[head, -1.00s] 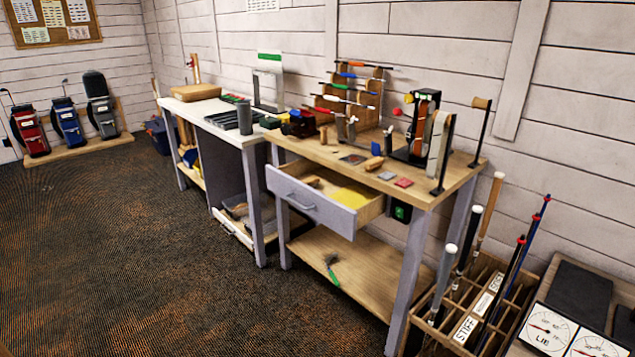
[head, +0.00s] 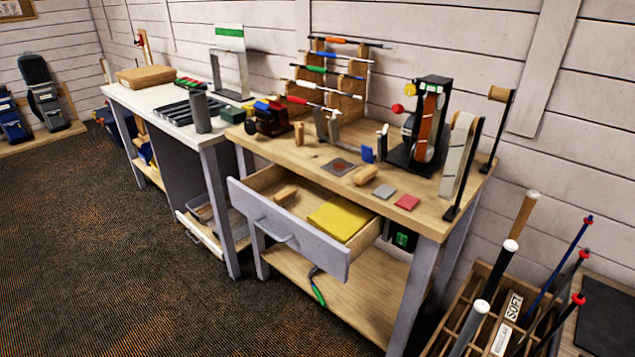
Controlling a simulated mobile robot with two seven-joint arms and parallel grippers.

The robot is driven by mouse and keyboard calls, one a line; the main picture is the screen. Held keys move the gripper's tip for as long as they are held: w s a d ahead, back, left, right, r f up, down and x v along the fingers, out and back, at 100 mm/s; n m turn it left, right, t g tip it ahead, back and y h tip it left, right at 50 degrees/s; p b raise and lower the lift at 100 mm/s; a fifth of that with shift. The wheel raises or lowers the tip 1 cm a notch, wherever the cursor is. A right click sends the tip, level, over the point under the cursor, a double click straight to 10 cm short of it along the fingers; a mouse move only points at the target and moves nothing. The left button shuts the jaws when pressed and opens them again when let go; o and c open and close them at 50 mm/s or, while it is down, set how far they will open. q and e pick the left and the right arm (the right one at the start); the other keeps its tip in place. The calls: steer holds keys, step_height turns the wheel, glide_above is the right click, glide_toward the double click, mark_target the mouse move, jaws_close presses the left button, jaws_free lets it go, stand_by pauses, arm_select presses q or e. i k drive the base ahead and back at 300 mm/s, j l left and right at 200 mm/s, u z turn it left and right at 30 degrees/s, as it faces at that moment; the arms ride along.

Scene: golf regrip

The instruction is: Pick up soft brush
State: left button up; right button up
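No label marks a soft brush. A tan, rounded wooden piece that could be a brush (head: 365,175) lies on the wooden bench top near its front edge. A similar tan piece (head: 285,195) lies in the open drawer (head: 290,238), left of a yellow cloth-like sheet (head: 341,217). A green and dark tool (head: 317,288) lies on the shelf under the bench, partly hidden by the drawer. Bristles cannot be made out on any of these. Neither of my grippers is in view.
The wooden bench (head: 300,155) carries a vise (head: 270,118), a rack of shafts (head: 335,80) and a belt machine (head: 428,130). The pulled-out drawer juts over the floor. A crate of clubs (head: 470,320) stands at the lower right. Open carpet (head: 130,260) lies at the left.

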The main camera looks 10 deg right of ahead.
mark_target(284, 197)
steer(key=i+j+z, duration=1.15)
steer(key=j, duration=0.3)
steer(key=i+j+z, duration=0.15)
steer(key=j+z, duration=0.25)
steer(key=j, duration=0.4)
steer(key=j+z, duration=0.4)
steer(key=j, duration=0.45)
